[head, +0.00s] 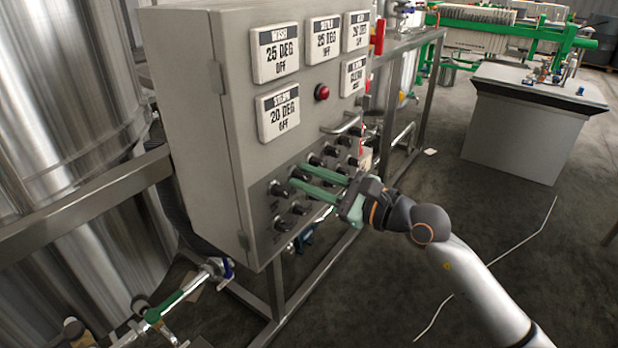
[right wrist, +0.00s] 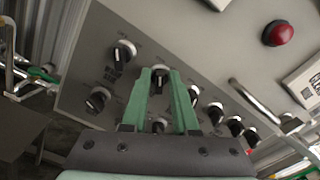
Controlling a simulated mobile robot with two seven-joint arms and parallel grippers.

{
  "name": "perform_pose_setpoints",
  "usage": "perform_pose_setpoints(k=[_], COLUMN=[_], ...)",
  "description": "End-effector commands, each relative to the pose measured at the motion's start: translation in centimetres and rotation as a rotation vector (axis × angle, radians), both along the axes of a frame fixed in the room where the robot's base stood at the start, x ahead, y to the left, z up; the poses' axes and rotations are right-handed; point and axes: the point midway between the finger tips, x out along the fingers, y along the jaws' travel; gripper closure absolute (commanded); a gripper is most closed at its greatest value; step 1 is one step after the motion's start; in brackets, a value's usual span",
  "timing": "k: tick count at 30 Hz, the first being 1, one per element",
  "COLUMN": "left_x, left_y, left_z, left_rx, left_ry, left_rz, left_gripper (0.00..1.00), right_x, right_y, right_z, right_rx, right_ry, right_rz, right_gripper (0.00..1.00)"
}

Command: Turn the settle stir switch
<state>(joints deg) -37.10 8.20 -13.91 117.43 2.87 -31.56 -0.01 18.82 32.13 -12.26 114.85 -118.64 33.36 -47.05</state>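A grey control panel (head: 222,150) carries rows of black rotary switches with white marks. Their small labels are too blurred to read, so I cannot tell by name which is the settle stir switch. My right gripper (head: 298,174) has its two green fingers apart, reaching to the panel at the upper switch row. In the right wrist view one black switch (right wrist: 160,74), second from the left in that row, lies between the fingertips (right wrist: 160,82). I cannot tell whether the fingers touch it. My left gripper is not in view.
Other switches sit close by, one to the left (right wrist: 123,52) and one below it (right wrist: 98,99). A metal handle (head: 343,124) and a red button (head: 322,92) are above, with white display plates (head: 275,52). Steel tanks (head: 60,70) stand at left.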

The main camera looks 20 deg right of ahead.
Motion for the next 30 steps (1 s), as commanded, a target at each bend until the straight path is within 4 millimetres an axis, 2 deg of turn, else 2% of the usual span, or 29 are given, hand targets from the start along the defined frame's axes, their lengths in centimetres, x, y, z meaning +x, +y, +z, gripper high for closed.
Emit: perform_pose_setpoints(k=[1, 5, 19, 30], left_x=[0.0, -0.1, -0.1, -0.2], left_y=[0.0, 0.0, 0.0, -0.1], left_z=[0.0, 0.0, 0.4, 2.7], left_rx=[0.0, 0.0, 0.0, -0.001], left_ry=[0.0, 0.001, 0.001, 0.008], left_rz=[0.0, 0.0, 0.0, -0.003], left_gripper=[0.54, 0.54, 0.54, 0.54], right_x=[0.0, 0.0, 0.0, 0.0], right_y=[0.0, 0.0, 0.0, -0.1], right_z=[0.0, 0.0, 0.1, 0.5], right_rx=[0.0, 0.0, 0.016, 0.181], right_ry=[0.0, 0.0, 0.013, 0.143], right_rz=[0.0, 0.0, 0.001, -0.001], right_gripper=[0.87, 1.0, 1.0, 1.0])
